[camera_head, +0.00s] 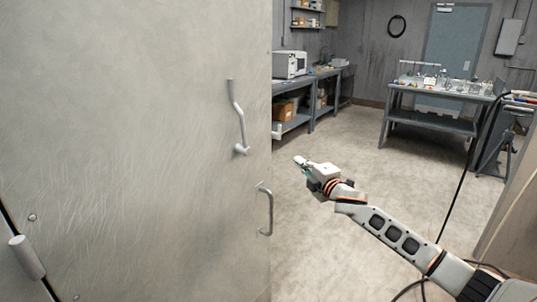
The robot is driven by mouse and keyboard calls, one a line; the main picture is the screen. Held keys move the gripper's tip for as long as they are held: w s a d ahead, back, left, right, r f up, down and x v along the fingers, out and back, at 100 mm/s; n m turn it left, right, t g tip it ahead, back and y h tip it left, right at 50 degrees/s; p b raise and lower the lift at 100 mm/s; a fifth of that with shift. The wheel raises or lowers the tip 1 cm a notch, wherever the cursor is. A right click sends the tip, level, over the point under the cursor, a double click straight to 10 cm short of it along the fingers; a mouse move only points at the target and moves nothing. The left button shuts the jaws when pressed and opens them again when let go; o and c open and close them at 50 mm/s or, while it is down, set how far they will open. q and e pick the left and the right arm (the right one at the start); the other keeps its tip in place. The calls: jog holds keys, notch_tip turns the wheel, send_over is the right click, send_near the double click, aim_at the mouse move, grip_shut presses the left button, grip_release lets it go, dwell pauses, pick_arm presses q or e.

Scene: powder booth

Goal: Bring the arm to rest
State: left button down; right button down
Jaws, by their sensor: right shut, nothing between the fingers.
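My right arm (395,236) comes in from the lower right and reaches toward the middle of the view. My right gripper (299,161) is shut and empty, held in the air over the floor. It is to the right of a large grey metal door panel (130,130) and appears apart from it. The panel carries a cranked lever (237,115) and a pull handle (267,210) near its right edge. My left gripper is not in view.
A grey workbench (432,95) with glassware stands at the back right. Another bench (300,95) with a white oven (289,64) runs along the left wall. A blue door (455,40) is at the back. The concrete floor (345,140) between is clear. A black hose (466,165) hangs at right.

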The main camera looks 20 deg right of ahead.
jog(key=s+a+f+m+g+y, duration=0.1)
jog(key=s+a+f+m, duration=0.1)
jog(key=s+a+f, duration=0.55)
jog(key=s+a+f+m+g, duration=0.25)
jog(key=s+f, duration=0.25)
jog(key=f, duration=0.5)
jog(key=s+a+f+m+g+y, duration=0.1)
jog(key=s+a+f+m, duration=0.1)
jog(key=s+a+f, duration=0.5)
jog(key=s+a+f+m+g, duration=0.1)
jog(key=s+f+m, duration=0.3)
jog(key=s, duration=0.8)
jog(key=s+a+f+m+g, duration=0.1)
jog(key=s+f+m, duration=0.3)
jog(key=s+f, duration=0.4)
jog(key=s+a, duration=0.1)
jog(key=s, duration=0.2)
jog(key=shift+s+a+f+g, duration=0.2)
jog(key=shift+s+f+g, duration=0.1)
jog(key=shift+s+g, duration=0.1)
